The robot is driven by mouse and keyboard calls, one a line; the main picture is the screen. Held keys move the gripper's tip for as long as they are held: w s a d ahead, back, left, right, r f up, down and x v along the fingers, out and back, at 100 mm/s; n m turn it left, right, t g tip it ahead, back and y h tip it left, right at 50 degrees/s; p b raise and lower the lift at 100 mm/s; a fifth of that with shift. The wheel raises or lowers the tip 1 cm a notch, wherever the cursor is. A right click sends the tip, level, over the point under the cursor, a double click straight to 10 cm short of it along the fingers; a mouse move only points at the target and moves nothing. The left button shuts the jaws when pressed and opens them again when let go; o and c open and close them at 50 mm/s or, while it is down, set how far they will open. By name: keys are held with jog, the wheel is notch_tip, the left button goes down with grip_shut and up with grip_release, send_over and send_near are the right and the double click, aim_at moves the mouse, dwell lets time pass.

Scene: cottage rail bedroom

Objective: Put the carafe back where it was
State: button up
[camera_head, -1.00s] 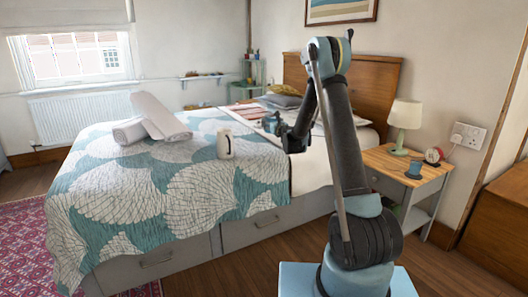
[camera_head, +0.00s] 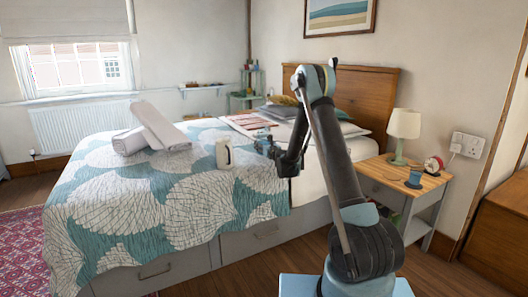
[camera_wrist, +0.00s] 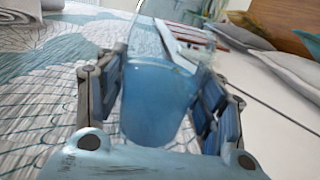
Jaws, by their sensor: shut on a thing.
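The carafe (camera_wrist: 158,100), a see-through blue vessel, stands between the fingers of my gripper (camera_wrist: 165,105) in the wrist view. My gripper is shut on it, with a jointed finger along each side. Its upper part rises clear and pale toward the top of that view. The carafe is too small there to tell apart from the gripper. I cannot tell its gap above the bed.
The bed (camera_head: 130,215) has a teal and white patterned cover. Rolled white towels (camera_head: 155,130) lie on its left part, pillows (camera_head: 345,128) at the headboard. The bedside table (camera_head: 385,168) at right bears a lamp (camera_head: 403,127), a blue cup-like item (camera_head: 415,179) and a round clock-like item (camera_head: 433,165).

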jog(key=shift+f, duration=1.25)
jog(key=o, duration=1.6)
jog(key=shift+o, duration=0.2)
